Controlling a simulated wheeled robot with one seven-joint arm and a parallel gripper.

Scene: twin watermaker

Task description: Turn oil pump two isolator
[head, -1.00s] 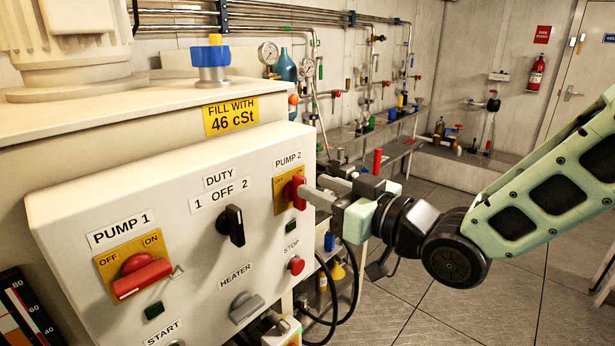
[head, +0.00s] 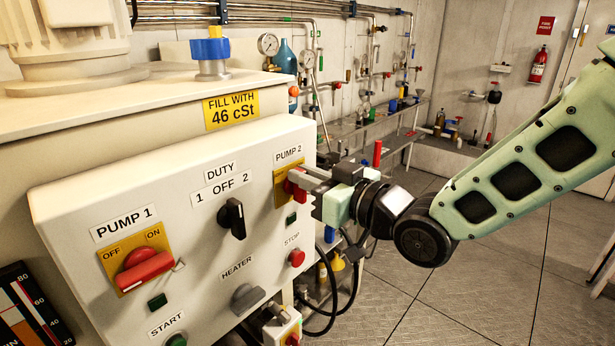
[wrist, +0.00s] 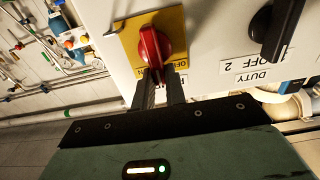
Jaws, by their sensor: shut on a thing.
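The pump two isolator (head: 298,184) is a red rotary handle on a yellow plate under the PUMP 2 label, at the right of the white control panel. In the wrist view the red handle (wrist: 151,47) points down the picture toward my gripper, over the yellow plate (wrist: 174,23). My gripper (head: 300,182) reaches in from the right, its fingers shut on the handle. In the wrist view its two dark fingertips (wrist: 158,80) sit at the handle's near end. The fingers hide part of the handle and plate in the head view.
The panel also carries the red PUMP 1 isolator (head: 144,268), the black DUTY switch (head: 233,218), the grey HEATER knob (head: 246,298) and the red STOP button (head: 297,257). Black cables (head: 352,290) hang below the panel. Open floor (head: 440,290) lies to the right.

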